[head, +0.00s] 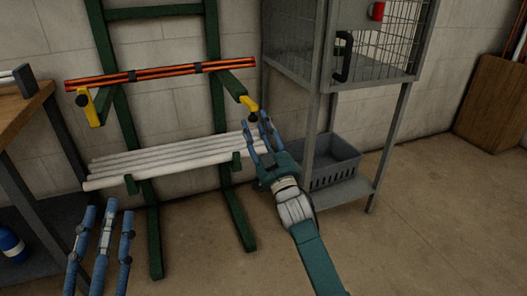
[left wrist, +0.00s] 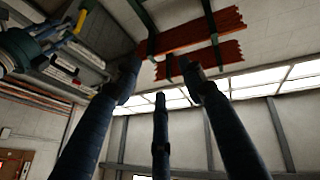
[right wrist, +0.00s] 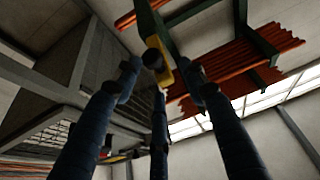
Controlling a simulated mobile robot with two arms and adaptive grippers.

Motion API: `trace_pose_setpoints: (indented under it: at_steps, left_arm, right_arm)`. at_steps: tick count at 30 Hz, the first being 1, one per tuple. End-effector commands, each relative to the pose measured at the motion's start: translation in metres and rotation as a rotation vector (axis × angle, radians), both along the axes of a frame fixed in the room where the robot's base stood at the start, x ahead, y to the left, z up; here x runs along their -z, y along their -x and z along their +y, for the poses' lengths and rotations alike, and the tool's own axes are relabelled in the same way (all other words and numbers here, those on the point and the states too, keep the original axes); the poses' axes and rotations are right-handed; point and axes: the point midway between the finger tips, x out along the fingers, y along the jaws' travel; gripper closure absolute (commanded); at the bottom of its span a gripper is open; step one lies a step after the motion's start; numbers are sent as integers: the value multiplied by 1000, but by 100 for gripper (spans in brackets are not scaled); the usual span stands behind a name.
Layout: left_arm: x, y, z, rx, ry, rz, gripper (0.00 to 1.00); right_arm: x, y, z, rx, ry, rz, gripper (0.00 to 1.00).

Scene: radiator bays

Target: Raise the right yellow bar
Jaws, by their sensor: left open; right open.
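The right yellow bar (head: 247,102) is a short yellow piece at the tip of the green rack's right arm, with a dark knob at its lower end. It also shows in the right wrist view (right wrist: 163,62), just beyond my fingertips. My right gripper (head: 260,130) is open and empty, with its fingers pointing up just below the bar. I cannot tell whether they touch it. The left yellow bar (head: 93,112) hangs at the rack's left arm. My left gripper (head: 100,222) is open and empty at the lower left, well below the bars.
The green rack (head: 212,100) holds orange-red bars (head: 160,74) above and white pipes (head: 165,165) below. A mesh cabinet (head: 320,50) stands close to the right, with a grey crate (head: 330,170) on its lower shelf. A workbench (head: 22,108) is at left.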

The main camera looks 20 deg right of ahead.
Motion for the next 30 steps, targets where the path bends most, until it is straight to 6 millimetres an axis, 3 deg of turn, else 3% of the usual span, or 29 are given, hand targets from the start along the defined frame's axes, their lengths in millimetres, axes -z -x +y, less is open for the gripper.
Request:
trace_pose_setpoints:
  at_steps: [30]
  left_arm:
    - [-58, 42, 6, 14, 89, -307, 59]
  right_arm:
    - [47, 31, -3, 3, 1, -6, 58]
